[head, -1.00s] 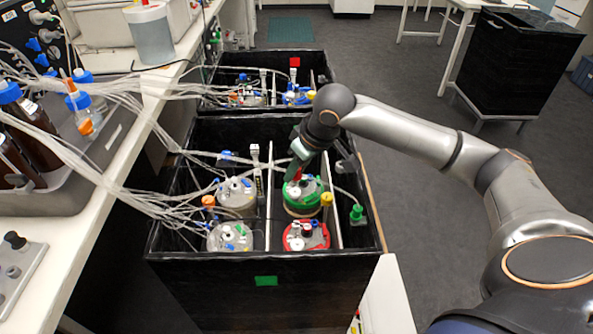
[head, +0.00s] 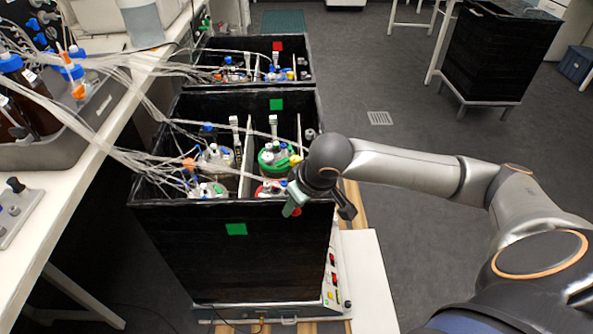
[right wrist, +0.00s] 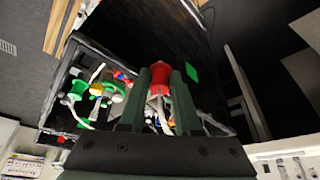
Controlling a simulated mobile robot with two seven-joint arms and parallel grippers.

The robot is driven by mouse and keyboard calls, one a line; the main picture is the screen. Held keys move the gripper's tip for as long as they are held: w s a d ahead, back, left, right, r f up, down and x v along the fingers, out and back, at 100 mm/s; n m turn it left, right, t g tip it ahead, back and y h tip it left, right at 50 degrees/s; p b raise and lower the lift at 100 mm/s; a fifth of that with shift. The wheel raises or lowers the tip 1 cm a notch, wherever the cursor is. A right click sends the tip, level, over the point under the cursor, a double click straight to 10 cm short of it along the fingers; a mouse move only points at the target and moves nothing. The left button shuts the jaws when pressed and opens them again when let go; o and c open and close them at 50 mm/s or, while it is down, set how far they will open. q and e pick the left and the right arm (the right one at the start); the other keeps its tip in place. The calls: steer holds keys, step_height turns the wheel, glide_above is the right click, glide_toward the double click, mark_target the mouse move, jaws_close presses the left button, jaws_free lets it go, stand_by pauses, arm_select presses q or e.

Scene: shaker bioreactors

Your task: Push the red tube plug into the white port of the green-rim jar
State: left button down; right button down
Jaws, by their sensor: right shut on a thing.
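The green-rim jar (head: 267,167) stands in the right compartment of the near black box, with a yellow cap on its right side. Its lid fittings are small in the head view, and I cannot pick out the white port surely. My right gripper (head: 292,208) is at the box's front right edge, nearer to me than the jar and apart from it. In the right wrist view it is shut on the red tube plug (right wrist: 160,77), which sits between the two dark green fingers. The plug is not clear in the head view. My left gripper is not in view.
The near black box (head: 200,230) has a green square on its front wall. A red-rim jar (head: 268,190) stands just in front of the green-rim jar. Jars with many tubes fill the left compartment. A second black box (head: 222,88) is behind.

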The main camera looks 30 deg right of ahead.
steer(key=s+a+f+m, duration=0.1)
steer(key=s+a+f, duration=0.5)
steer(key=s+f, duration=0.1)
steer(key=shift+s+a+f+m+h, duration=0.15)
steer(key=shift+s+m+h, duration=0.15)
steer(key=shift+s, duration=0.6)
